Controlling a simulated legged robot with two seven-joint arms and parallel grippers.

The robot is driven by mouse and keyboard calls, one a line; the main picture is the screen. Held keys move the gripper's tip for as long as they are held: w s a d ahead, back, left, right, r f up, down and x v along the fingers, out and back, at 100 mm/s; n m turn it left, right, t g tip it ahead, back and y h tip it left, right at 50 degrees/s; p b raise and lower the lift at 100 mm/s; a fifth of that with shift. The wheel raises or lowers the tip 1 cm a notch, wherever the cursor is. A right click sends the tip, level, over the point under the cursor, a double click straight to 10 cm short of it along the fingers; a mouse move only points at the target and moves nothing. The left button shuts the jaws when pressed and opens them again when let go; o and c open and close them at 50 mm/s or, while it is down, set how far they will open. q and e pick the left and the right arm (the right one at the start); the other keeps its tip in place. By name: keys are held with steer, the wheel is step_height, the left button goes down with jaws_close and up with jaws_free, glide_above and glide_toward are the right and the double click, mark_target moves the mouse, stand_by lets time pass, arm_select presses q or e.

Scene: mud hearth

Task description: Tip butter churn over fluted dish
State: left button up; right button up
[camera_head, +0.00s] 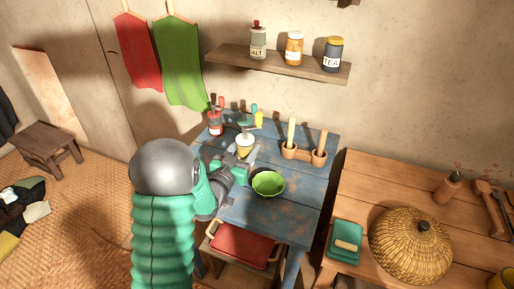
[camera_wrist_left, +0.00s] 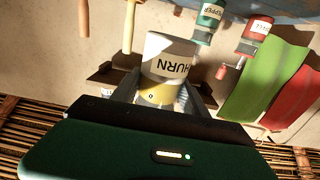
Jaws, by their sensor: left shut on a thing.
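The butter churn (camera_head: 245,148), white and yellow with a knob on top, stands about upright at the middle of the blue table in the head view. In the left wrist view the churn (camera_wrist_left: 169,57) shows its label, partly readable as "HURN", between the two dark fingers. My left gripper (camera_head: 240,162) is shut on the churn. I cannot tell whether its base touches the table. The green fluted dish (camera_head: 268,184) sits on the table in front and to the right of the churn, apart from it. My right gripper is not in view.
A red jar (camera_head: 215,123) and other small containers stand at the table's back left. The blue table (camera_head: 285,212) is clear in front of the dish. A woven basket lid (camera_head: 410,246) lies on the right table.

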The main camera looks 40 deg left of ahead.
arm_select(q)
steer(key=shift+d+r+m, duration=0.1)
steer(key=shift+d+m, duration=0.2)
steer(key=shift+m, duration=0.2)
steer(key=m+b, duration=0.1)
steer(key=m, duration=0.1)
steer(key=d+m+b, duration=0.1)
steer(key=shift+s+d+m, duration=0.2)
steer(key=shift+s+m, duration=0.2)
steer(key=shift+d+m, duration=0.25)
steer(key=shift+m, duration=0.85)
steer(key=d+m, duration=0.1)
steer(key=m, duration=0.3)
steer(key=w+d+m+b, duration=0.1)
steer(key=m, duration=0.4)
steer(key=d+m+b, duration=0.1)
steer(key=m, duration=0.4)
steer(key=shift+w+d+f, duration=0.2)
steer(key=shift+d+f, duration=0.05)
steer(key=shift+f, duration=0.15)
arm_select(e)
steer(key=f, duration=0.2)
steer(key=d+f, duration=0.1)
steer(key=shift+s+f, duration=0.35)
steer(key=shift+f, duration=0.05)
arm_select(q)
steer(key=shift+d+r, duration=0.1)
steer(key=shift+d, duration=0.15)
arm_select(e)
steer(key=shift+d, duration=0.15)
